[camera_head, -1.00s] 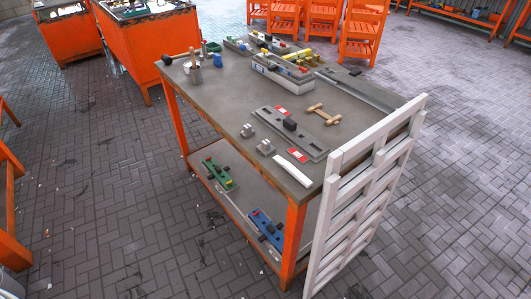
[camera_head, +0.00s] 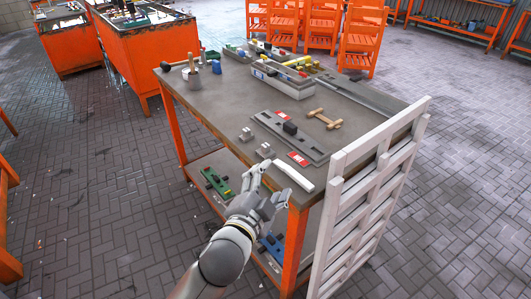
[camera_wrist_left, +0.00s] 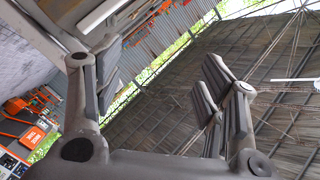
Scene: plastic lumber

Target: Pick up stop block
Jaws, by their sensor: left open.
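Two small grey metal blocks stand on the grey-topped orange workbench (camera_head: 215,105), near its front edge. One block (camera_head: 245,135) is farther left, and the other block (camera_head: 265,151) is closer to my left gripper. I cannot tell which of them is the stop block. My left gripper (camera_head: 268,186) is open and empty at the bench's front edge, just below the nearer block in the head view. In the left wrist view the fingers (camera_wrist_left: 160,75) are spread, with a roof and wall behind them and no block between them. My right gripper is not in view.
A long grey fixture (camera_head: 290,137) with red pieces lies behind the blocks. A white strip (camera_head: 293,176) lies to their right, and a white slatted frame (camera_head: 368,200) leans at the bench's right end. A wooden piece (camera_head: 325,118) and a grey tray (camera_head: 283,80) are farther back.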

